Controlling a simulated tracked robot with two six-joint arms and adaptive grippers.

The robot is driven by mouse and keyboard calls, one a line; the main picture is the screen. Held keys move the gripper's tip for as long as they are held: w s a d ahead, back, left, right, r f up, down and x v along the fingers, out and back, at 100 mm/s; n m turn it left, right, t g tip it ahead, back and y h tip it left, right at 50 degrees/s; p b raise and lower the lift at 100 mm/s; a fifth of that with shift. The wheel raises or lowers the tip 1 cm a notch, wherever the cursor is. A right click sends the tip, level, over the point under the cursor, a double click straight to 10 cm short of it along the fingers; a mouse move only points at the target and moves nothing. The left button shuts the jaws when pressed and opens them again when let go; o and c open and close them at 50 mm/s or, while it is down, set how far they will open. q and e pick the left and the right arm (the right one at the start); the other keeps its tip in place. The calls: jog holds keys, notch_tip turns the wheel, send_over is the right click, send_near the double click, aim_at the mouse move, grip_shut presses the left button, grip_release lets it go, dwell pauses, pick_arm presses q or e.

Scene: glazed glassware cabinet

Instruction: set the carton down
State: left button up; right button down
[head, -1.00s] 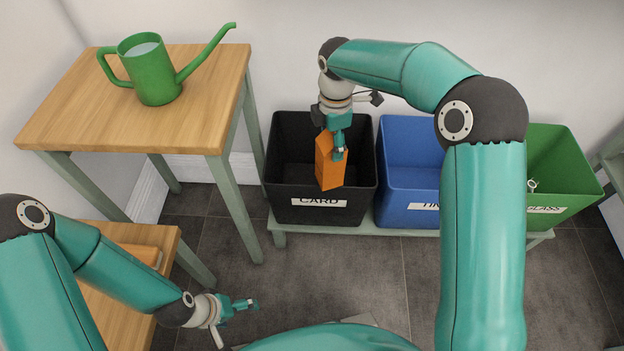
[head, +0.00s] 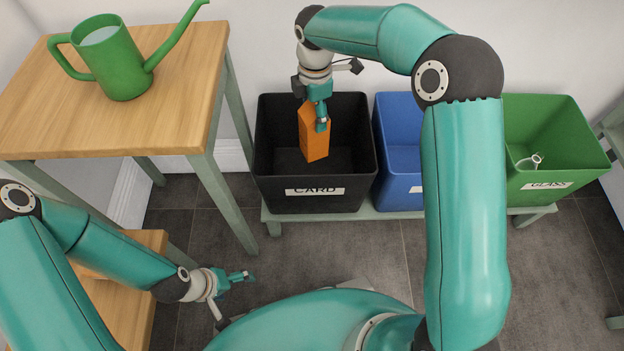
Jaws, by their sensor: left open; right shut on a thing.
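An orange carton (head: 313,138) hangs upright, slightly tilted, from my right gripper (head: 321,120), which is shut on its upper part. In the head view the carton is over the opening of the black bin (head: 315,200) labelled CARD. Its lower end shows against the bin's dark inside; I cannot tell how deep it is or whether it touches anything. My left gripper (head: 245,277) is open and empty, low over the floor beside the lower wooden surface.
A blue bin (head: 397,190) and a green bin (head: 540,184) labelled GLASS, with a small pale object (head: 529,162) inside, stand right of the black bin on a low bench. A green watering can (head: 120,70) stands on the wooden table (head: 165,125) at left.

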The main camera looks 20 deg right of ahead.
aim_at(314, 141)
notch_tip(314, 141, down, 23)
jog(key=b, duration=0.9)
jog(key=shift+f, duration=0.15)
jog(key=shift+c, duration=1.2)
grip_release()
notch_tip(314, 141, up, 12)
jog(key=p, duration=0.4)
jog(key=shift+r, duration=0.25)
